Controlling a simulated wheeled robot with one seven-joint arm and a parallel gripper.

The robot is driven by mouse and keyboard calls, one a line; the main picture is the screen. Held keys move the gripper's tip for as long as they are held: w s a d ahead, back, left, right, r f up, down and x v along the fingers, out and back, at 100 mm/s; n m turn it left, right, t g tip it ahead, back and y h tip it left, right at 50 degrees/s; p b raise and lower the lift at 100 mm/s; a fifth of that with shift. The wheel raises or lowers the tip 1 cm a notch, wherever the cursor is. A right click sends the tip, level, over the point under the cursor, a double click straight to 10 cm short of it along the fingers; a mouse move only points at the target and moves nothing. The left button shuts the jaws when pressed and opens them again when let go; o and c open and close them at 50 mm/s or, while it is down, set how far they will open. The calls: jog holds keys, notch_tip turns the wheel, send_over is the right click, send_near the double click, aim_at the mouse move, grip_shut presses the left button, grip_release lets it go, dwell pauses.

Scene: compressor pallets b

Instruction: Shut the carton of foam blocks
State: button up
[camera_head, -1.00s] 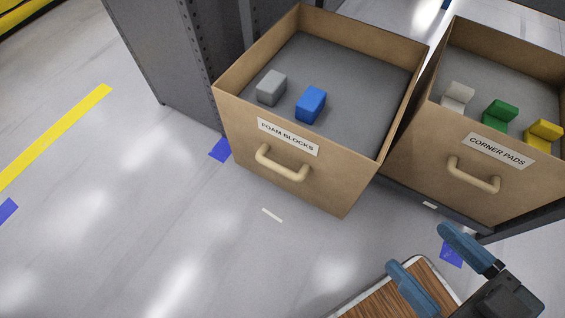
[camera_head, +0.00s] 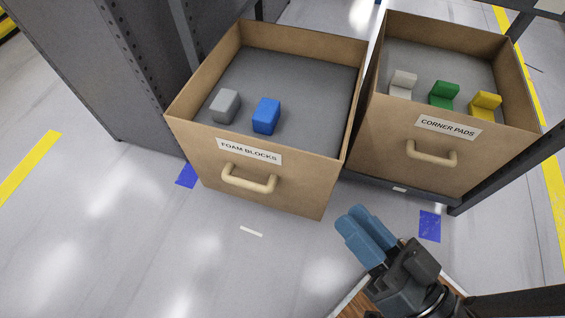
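The foam blocks carton (camera_head: 210,172) is an open-topped brown drawer-like box with a "FOAM BLOCKS" label (camera_head: 249,151) and a beige handle (camera_head: 248,180) on its front. It is pulled out from the grey rack. A grey block (camera_head: 224,106) and a blue block (camera_head: 265,116) lie inside it. My gripper (camera_head: 362,228) has blue fingers close together with nothing visible between them. It is in front of the carton, to the right of and below the handle in the picture, and apart from it.
The corner pads carton (camera_head: 485,166), with white, green and yellow pieces, stands to the right. A grey rack post (camera_head: 515,165) rises at the right and a grey rack panel (camera_head: 105,60) at the left. Open floor (camera_head: 140,250) lies in front at the left.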

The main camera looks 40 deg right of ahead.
jog(key=w+m+h, duration=0.1)
jog(key=w+f+m+h, duration=0.1)
jog(key=m, duration=0.1)
jog(key=w+m+t+h, duration=0.1)
jog(key=shift+a+f+m, duration=0.15)
jog(key=shift+a+m, duration=0.1)
jog(key=shift+m, duration=0.15)
grip_shut()
jog(key=w+a+f+m+g+h, duration=0.3)
jog(key=w+f+m+g+h, duration=0.2)
jog(key=f+m, duration=0.2)
jog(key=w+a+f+m+g+h, duration=0.3)
jog(key=w+f+m+g+h, duration=0.3)
jog(key=m, duration=0.6)
jog(key=shift+f, duration=0.6)
